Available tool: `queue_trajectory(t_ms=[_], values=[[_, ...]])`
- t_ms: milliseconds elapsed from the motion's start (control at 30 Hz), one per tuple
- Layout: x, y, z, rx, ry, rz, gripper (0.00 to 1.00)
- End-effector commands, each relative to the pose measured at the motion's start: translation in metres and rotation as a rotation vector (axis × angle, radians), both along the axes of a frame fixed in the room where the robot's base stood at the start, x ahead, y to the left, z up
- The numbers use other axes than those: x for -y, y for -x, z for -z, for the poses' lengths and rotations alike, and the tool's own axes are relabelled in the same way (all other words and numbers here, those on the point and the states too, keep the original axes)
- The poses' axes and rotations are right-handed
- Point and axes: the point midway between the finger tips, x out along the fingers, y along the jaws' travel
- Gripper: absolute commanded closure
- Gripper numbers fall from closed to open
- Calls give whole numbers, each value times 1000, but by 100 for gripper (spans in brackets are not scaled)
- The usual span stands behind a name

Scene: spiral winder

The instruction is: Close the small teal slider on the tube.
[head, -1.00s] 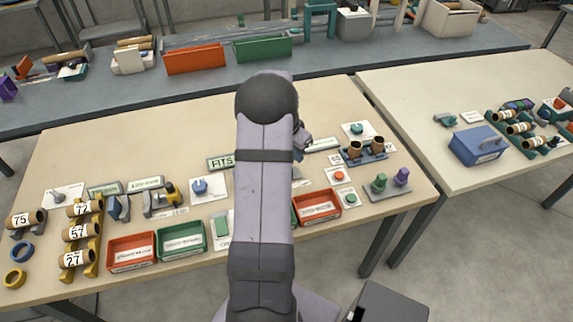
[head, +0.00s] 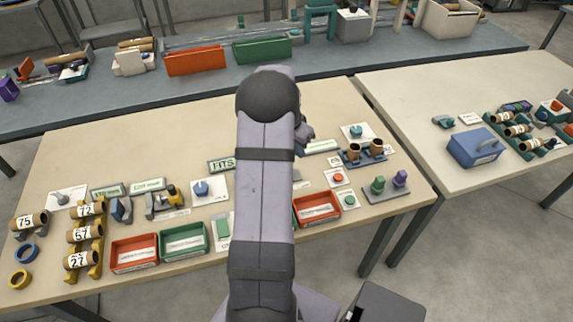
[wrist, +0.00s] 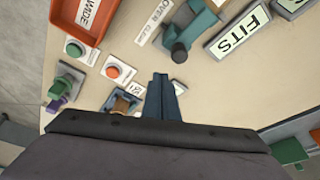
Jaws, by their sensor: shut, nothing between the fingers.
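My gripper (wrist: 160,80) is shut and empty in the wrist view, its blue-grey fingers held over the tan bench. Just beyond the fingertips is a teal device (wrist: 190,28) with a dark round knob, beside a white label. I cannot make out a small slider or a tube on it. In the head view my arm hides most of the gripper and that part of the bench. A blue stand (head: 366,153) with two brown tubes stands right of the arm; in the wrist view my gripper partly covers it.
A red bin (head: 317,207), red button (head: 338,178) and green button (head: 349,200) lie right of my arm. The FITS sign (wrist: 238,32) stands near the teal device. At the left are numbered tubes on a yellow rack (head: 95,262). A blue box (head: 474,146) is on the right table.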

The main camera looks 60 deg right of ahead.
Motion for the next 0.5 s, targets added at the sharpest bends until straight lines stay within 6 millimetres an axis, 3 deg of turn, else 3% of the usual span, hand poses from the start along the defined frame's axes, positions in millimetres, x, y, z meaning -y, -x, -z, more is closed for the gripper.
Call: queue_trajectory(t_ms=[500], values=[[0,0,-37,1,0,1,100]])
